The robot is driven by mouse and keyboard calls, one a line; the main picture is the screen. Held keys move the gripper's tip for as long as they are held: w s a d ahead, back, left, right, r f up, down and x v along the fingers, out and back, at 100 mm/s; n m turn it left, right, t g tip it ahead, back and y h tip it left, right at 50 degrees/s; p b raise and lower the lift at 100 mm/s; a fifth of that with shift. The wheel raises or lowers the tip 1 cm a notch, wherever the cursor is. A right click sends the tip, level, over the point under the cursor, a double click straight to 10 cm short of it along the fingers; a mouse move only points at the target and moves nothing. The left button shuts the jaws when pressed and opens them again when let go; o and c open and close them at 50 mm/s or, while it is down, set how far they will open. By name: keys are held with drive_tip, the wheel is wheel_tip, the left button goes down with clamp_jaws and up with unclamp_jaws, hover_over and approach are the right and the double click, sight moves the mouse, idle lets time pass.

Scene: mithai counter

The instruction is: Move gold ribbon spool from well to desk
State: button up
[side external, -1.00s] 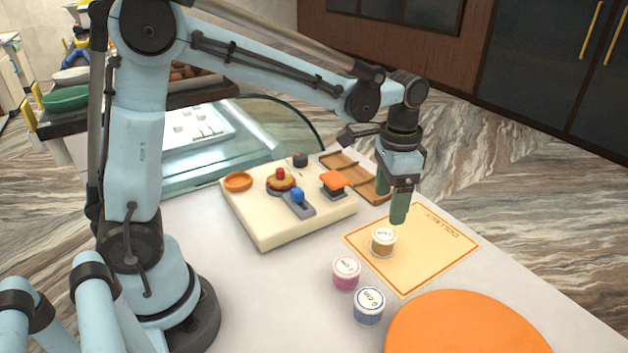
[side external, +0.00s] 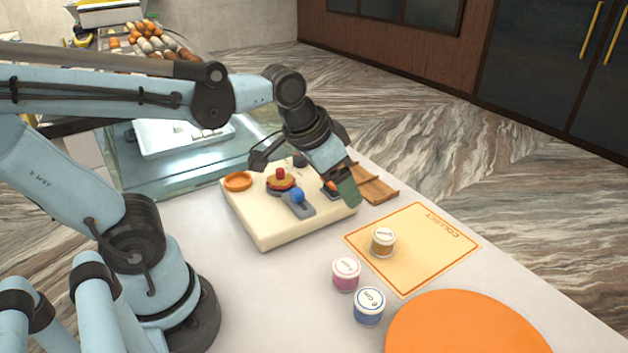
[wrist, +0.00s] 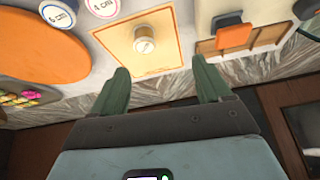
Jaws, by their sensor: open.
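The gold ribbon spool (side external: 383,243), a small white-topped tub with a gold-brown side, stands upright on the yellow mat marked COLLECT (side external: 432,250). In the wrist view the spool (wrist: 148,42) shows beyond my fingers, apart from them. My gripper (side external: 346,190) is tilted above the right end of the cream board, left of the mat and clear of the spool. Its green fingers (wrist: 160,72) are spread in the wrist view with nothing between them. I cannot make out which spot is the well.
A pink spool (side external: 346,274) and a blue spool (side external: 369,305) stand on the pale counter near an orange disc (side external: 455,330). A wooden tray (side external: 376,186) lies behind.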

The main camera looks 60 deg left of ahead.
drive_tip(key=shift+s+a+f+n+t, duration=0.25)
drive_tip(key=shift+s+f+n+t, duration=0.15)
drive_tip(key=shift+s, duration=0.2)
drive_tip(key=shift+s+a+f+n+t, duration=0.2)
drive_tip(key=shift+s+f+t, duration=0.1)
drive_tip(key=shift+s+t, duration=0.25)
